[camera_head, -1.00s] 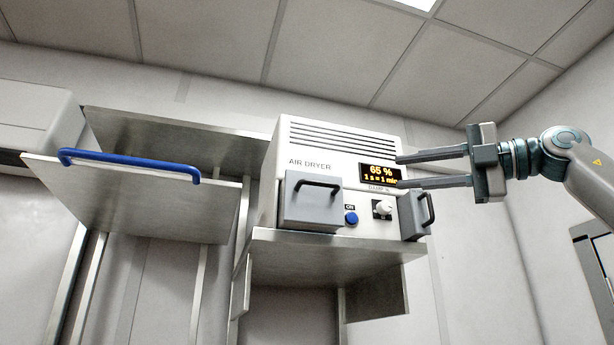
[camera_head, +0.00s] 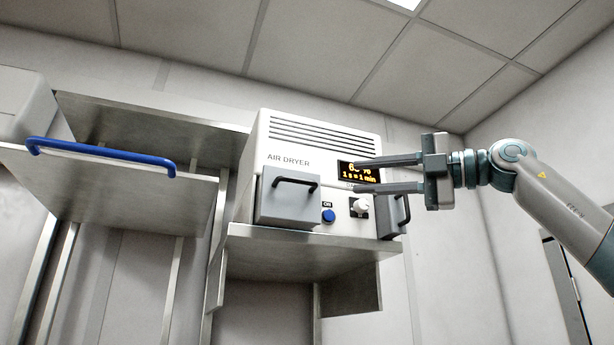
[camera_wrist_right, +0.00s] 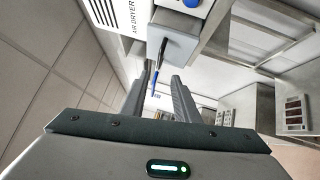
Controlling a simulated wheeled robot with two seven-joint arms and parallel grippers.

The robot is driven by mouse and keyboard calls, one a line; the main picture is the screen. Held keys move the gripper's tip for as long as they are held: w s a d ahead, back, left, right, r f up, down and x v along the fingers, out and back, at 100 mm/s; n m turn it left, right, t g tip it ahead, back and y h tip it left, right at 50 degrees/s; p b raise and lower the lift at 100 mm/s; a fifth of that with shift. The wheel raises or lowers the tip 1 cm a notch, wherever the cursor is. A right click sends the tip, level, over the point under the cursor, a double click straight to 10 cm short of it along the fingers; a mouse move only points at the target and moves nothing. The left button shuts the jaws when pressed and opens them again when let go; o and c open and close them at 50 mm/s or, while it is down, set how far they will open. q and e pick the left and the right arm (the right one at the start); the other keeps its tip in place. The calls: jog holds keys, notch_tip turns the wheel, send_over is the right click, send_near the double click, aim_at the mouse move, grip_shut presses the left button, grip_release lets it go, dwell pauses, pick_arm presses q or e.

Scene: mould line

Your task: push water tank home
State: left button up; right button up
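The white air dryer (camera_head: 285,150) stands on a metal shelf. A grey box with a black handle (camera_head: 285,205) sticks out of its front at the left. A second, smaller grey box with a black handle (camera_head: 390,218) is at its right end. No label tells which is the water tank. My right gripper (camera_head: 357,175) is open and empty, its fingers pointing left across the display, above the smaller box. I cannot tell whether they touch the dryer. In the right wrist view the larger grey box (camera_wrist_right: 175,42) is beyond the open fingers. My left gripper is out of view.
A lit display (camera_head: 362,172), a blue button (camera_head: 328,216) and a white knob (camera_head: 361,205) are on the dryer's front. A metal panel with a blue handle (camera_head: 100,152) juts out at the left. The metal shelf (camera_head: 300,245) has a free front edge below the dryer.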

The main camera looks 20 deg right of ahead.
aim_at(303, 182)
jog(key=shift+p+x, duration=2.85)
jog(key=shift+x, duration=3.75)
grip_shut()
